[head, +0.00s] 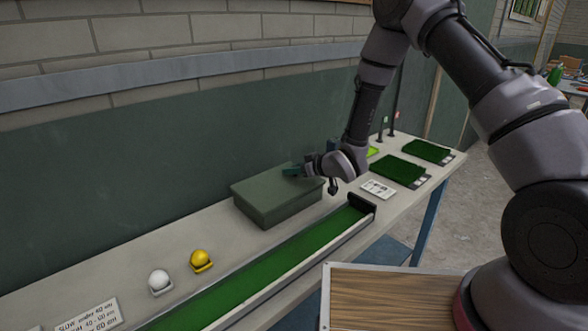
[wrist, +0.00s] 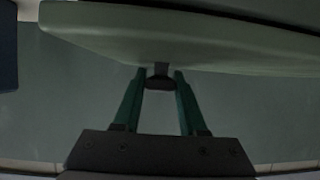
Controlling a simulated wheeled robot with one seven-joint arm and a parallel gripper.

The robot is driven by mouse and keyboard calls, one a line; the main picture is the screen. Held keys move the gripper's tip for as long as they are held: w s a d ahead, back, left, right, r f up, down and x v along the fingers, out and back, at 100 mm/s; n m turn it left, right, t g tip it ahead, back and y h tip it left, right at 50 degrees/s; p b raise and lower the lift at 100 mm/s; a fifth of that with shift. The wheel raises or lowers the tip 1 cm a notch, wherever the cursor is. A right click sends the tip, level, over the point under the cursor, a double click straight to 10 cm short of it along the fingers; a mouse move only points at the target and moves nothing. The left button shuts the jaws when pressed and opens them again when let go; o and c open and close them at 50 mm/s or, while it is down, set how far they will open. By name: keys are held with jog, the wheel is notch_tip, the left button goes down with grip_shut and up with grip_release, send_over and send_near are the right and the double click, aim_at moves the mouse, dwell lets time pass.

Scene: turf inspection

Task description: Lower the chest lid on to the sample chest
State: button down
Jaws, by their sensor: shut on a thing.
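The grey-green sample chest (head: 284,211) stands on the bench against the dark green wall panel. Its flat chest lid (head: 262,184) lies level over it, its edges lined up with the chest; I cannot tell whether a thin gap is left between them. My gripper (head: 290,171) is at the lid's top, reaching in from the right. In the wrist view the green fingers of my gripper (wrist: 159,76) are shut on a small dark knob (wrist: 160,84) that joins the pale green lid (wrist: 200,42). The chest's inside is hidden.
A long green turf channel (head: 290,262) runs along the bench in front of the chest. A white ball (head: 158,279) and a yellow ball (head: 200,258) sit to the left. Turf samples (head: 398,170) and a printed card (head: 378,189) lie to the right.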

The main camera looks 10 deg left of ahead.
jog(key=shift+f, duration=0.1)
dwell(0.3)
jog(key=shift+c, duration=1.9)
grip_release()
notch_tip(320, 180, up, 4)
jog(key=r, duration=0.1)
send_over(315, 186)
jog(key=shift+f, duration=0.25)
jog(key=d+r+m+t+h, duration=0.2)
jog(key=d+r+m+h, duration=0.55)
jog(key=d+r, duration=1.4)
jog(key=s+d+r+m+g, duration=0.1)
jog(key=s+d+r+m, duration=0.1)
jog(key=s+r, duration=0.2)
jog(key=s+d+r+m+g, duration=0.1)
jog(key=s+r, duration=0.3)
jog(key=s, duration=0.6)
jog(key=s+d+r+m, duration=0.3)
jog(key=s+r+m, duration=0.1)
jog(key=s, duration=0.4)
jog(key=shift+g, duration=0.4)
